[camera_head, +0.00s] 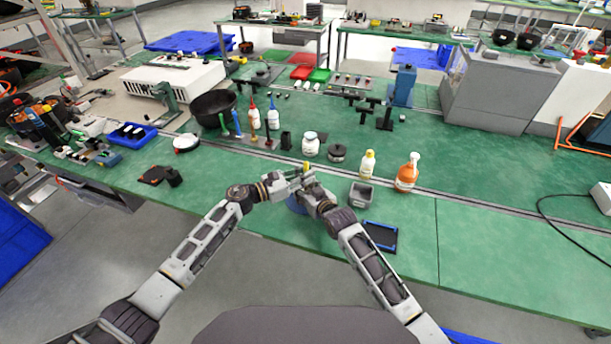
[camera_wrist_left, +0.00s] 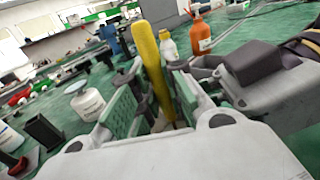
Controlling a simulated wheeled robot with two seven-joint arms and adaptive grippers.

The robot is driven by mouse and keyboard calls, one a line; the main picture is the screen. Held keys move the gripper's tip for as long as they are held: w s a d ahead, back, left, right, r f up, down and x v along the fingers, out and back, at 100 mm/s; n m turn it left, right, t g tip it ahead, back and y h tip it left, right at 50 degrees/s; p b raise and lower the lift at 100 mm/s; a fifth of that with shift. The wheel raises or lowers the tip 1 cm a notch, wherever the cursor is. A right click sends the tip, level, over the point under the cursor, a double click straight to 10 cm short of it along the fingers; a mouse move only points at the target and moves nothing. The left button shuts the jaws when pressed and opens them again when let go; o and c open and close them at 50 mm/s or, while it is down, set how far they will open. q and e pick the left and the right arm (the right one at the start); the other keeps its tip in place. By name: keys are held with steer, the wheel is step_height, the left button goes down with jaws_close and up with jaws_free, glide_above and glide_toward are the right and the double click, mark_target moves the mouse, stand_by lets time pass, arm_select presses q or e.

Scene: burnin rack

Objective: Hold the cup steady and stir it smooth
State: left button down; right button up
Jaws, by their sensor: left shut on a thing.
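My left gripper (camera_head: 303,178) is shut on an upright yellow stirrer (camera_head: 306,166) near the table's front edge. In the left wrist view the yellow stirrer (camera_wrist_left: 150,60) stands between the green finger pads of my left gripper (camera_wrist_left: 150,105). A blue rounded thing, which looks like the cup (camera_head: 295,205), shows just below the two grippers; most of it is hidden. My right gripper (camera_head: 314,190) is close against the left one, beside the blue thing. Its fingertips are hidden, so I cannot tell whether it grips the cup.
A grey open bin (camera_head: 361,194) and a blue-rimmed tray (camera_head: 381,236) are to the right. Behind stand a white jar (camera_head: 310,144), a yellow-capped bottle (camera_head: 367,164) and an orange spray bottle (camera_head: 407,173). The green table (camera_head: 480,230) is clear at the right front.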

mark_target(306, 162)
arm_select(q)
steer(key=shift+r, duration=3.55)
steer(key=shift+r, duration=0.15)
steer(key=shift+r, duration=2.35)
arm_select(e)
steer(key=o, duration=1.1)
steer(key=shift+v, duration=6)
